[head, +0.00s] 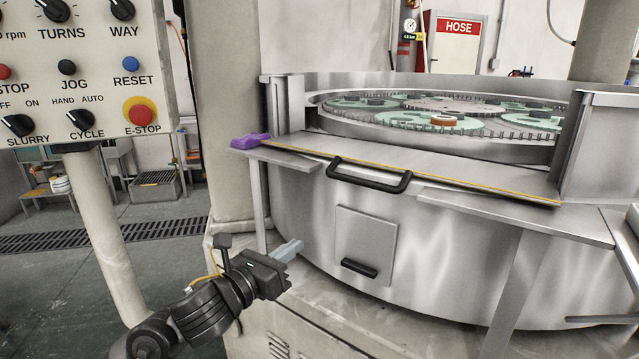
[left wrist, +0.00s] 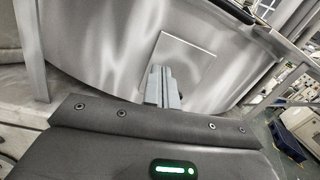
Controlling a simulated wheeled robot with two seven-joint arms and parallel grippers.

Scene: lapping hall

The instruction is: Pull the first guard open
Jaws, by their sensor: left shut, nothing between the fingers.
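The guard (head: 460,180) is a flat steel panel with a yellow front edge. It lies low across the front gap in the lapping machine's rim, and the plate behind it is exposed. Its black bar handle (head: 370,182) sticks out at the front edge. My left gripper (head: 294,249) is shut and empty, below and left of the handle and apart from it. In the left wrist view its closed fingers (left wrist: 162,86) point toward the machine's steel side. My right gripper is not in view.
A small hatch (head: 366,236) with a black pull sits on the machine's side below the guard. A purple object (head: 248,141) rests at the left end of the guard. A control panel (head: 85,75) on a post stands at left. Steel legs flank the front.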

